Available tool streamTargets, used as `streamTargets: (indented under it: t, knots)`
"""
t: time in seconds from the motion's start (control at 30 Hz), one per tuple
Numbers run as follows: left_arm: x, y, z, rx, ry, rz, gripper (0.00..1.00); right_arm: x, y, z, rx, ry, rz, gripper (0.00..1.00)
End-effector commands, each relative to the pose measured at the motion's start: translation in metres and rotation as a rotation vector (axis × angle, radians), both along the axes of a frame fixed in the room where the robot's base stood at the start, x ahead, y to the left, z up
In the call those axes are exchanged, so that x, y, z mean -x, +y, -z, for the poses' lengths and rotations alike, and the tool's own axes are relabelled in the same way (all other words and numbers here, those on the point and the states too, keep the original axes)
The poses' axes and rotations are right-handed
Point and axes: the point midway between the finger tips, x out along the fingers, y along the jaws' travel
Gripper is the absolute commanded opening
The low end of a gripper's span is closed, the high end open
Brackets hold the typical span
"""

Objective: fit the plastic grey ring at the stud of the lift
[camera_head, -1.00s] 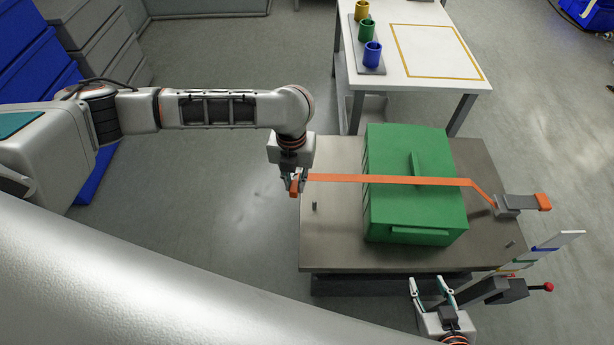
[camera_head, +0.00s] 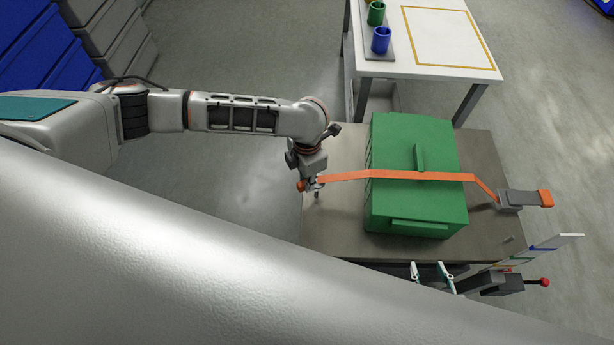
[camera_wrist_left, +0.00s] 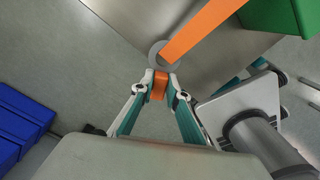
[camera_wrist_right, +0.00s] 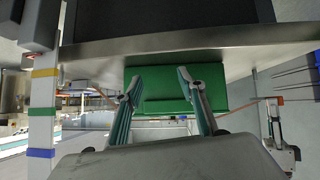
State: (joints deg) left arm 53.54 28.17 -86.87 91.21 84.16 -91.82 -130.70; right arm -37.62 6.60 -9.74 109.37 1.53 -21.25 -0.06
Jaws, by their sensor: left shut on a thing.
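My left gripper (camera_head: 308,185) is shut on the orange tab (camera_wrist_left: 158,88) at the end of an orange strap (camera_head: 400,176). The grey ring (camera_wrist_left: 154,58) sits between tab and strap, just beyond the fingertips in the left wrist view. A small stud (camera_head: 317,195) stands on the left part of the grey lift top (camera_head: 335,225), very near the left gripper. I cannot tell whether the ring is over it. The strap crosses a green case (camera_head: 400,205) to a grey buckle (camera_head: 508,200). My right gripper (camera_wrist_right: 158,80) is open and empty at the lift's front edge.
A red-knobbed lever (camera_head: 544,282) and a white post with coloured bands (camera_head: 560,242) stand at the lift's front right. A white table (camera_head: 440,45) with cups (camera_head: 381,40) stands behind. Floor left of the lift is clear.

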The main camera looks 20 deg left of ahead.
Motion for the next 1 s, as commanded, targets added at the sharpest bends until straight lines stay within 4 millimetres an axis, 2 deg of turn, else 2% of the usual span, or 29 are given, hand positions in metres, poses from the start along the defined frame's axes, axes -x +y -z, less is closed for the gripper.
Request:
streamTargets:
  t: [0.27, 0.37, 0.53, 0.83, 1.0]
  knots:
    - [0.0, 0.001, 0.015, -0.001, 0.0, -0.001, 0.0, 0.001, 0.0, 0.0, 0.002, 0.001, -0.006, 0.4]
    - [-0.001, 0.001, 0.022, -0.001, -0.002, 0.0, 0.0, 0.0, 0.001, 0.007, 0.001, -0.003, -0.009, 0.4]
    - [-0.001, 0.001, 0.031, -0.001, -0.002, -0.001, 0.0, -0.004, 0.008, 0.008, -0.006, -0.019, -0.023, 0.4]
    - [0.0, 0.001, 0.048, 0.0, 0.0, -0.001, 0.0, -0.015, 0.025, -0.001, -0.033, -0.064, -0.044, 0.4]
    - [0.0, 0.0, 0.056, 0.0, 0.0, -0.002, 0.0, -0.016, 0.026, 0.001, -0.034, -0.069, -0.045, 0.4]
